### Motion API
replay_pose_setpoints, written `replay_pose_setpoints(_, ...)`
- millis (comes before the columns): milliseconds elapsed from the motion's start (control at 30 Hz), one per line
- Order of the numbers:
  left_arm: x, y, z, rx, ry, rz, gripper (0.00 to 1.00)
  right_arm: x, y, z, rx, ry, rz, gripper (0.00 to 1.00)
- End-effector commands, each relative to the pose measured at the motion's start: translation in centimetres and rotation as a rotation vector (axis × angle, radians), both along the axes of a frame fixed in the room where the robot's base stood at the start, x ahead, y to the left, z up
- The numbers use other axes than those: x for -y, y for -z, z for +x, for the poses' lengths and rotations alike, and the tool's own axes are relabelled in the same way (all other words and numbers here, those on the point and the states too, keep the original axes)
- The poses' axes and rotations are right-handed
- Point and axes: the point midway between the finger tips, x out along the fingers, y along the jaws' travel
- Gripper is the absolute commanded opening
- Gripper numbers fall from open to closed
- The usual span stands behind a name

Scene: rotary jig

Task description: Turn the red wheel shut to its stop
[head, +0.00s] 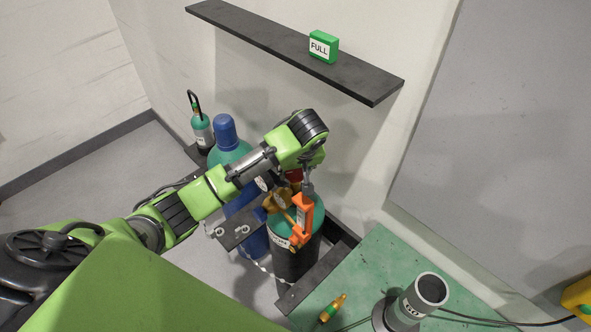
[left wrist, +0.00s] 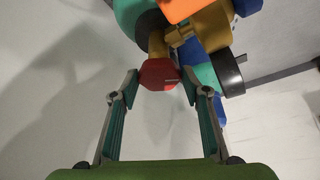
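The red wheel (left wrist: 158,75) shows in the left wrist view at the top of a brass valve (left wrist: 157,44). My left gripper (left wrist: 160,76) is open, with one finger on each side of the wheel near the fingertips. Small gaps show between wheel and fingers. In the head view my left gripper (head: 303,184) is over the valve of the dark cylinder with the green shoulder (head: 296,262). Only a bit of the red wheel (head: 295,174) shows there, behind the gripper. My right gripper is not in view.
An orange bracket (head: 302,222) and brass fittings sit close by the valve. A blue-capped cylinder (head: 224,130) stands behind my arm. A dark shelf (head: 270,44) with a green FULL block (head: 323,46) is above. A green bench (head: 372,262) holds a grey tube (head: 418,297).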

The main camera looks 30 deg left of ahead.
Motion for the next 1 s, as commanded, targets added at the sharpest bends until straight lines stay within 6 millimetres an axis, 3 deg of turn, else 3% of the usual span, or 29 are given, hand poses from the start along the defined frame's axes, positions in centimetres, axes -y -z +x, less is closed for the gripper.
replay_pose_setpoints(33, -0.01, -0.03, 0.01, 0.000, 0.000, 0.000, 0.25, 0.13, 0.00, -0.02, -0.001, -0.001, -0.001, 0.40)
replay_pose_setpoints(67, -0.01, -0.03, 0.00, 0.000, 0.000, 0.000, 0.17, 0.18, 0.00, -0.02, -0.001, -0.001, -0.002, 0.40)
replay_pose_setpoints(533, -0.14, -0.04, -0.10, 0.000, 0.072, 0.001, 0.18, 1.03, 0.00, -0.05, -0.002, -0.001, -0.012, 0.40)
replay_pose_setpoints(1000, -0.52, -0.03, -0.27, -0.001, 0.458, 0.001, 0.18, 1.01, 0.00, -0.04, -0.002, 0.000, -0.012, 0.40)
